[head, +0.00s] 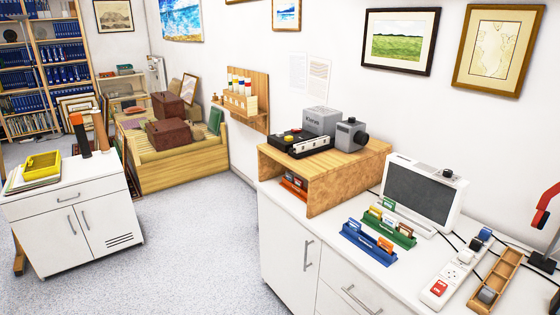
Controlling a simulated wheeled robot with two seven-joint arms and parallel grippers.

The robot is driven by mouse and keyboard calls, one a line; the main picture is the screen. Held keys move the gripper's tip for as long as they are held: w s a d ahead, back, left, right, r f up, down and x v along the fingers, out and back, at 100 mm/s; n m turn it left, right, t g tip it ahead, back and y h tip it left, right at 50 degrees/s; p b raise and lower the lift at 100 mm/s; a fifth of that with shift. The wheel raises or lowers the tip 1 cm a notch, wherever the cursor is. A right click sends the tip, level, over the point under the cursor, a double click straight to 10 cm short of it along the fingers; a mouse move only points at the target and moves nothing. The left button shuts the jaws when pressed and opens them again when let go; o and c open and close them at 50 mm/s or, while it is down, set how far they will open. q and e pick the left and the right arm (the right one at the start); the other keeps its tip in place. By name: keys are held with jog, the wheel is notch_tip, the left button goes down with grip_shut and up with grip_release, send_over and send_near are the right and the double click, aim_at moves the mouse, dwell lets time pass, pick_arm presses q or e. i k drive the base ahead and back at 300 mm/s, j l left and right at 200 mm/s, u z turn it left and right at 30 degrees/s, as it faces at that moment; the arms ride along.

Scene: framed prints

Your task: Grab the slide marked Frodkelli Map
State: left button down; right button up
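Small framed slides stand in coloured racks on the white counter. The blue rack (368,246) holds a pale slide (352,226) at its left and an orange slide (385,245) at its right. Behind it, the green rack (405,241) holds several slides, light and coloured. Another rack, reddish (293,185), sits under the wooden riser, partly shadowed. The slide markings are too small to read, so I cannot tell which one is marked Frodkelli Map. Neither of my grippers is in view.
A slide projector (320,121) stands on the wooden riser (330,190). A grey-screened viewer (420,190) stands behind the racks. A power strip (452,278) and wooden tray (496,280) lie to the right. Open floor (190,260) separates the counter from a white cabinet (75,220).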

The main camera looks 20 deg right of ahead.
aim_at(405, 230)
jog(key=l+z, duration=0.15)
jog(key=z, duration=1.3)
jog(key=i, duration=0.2)
jog(key=j+u, duration=0.05)
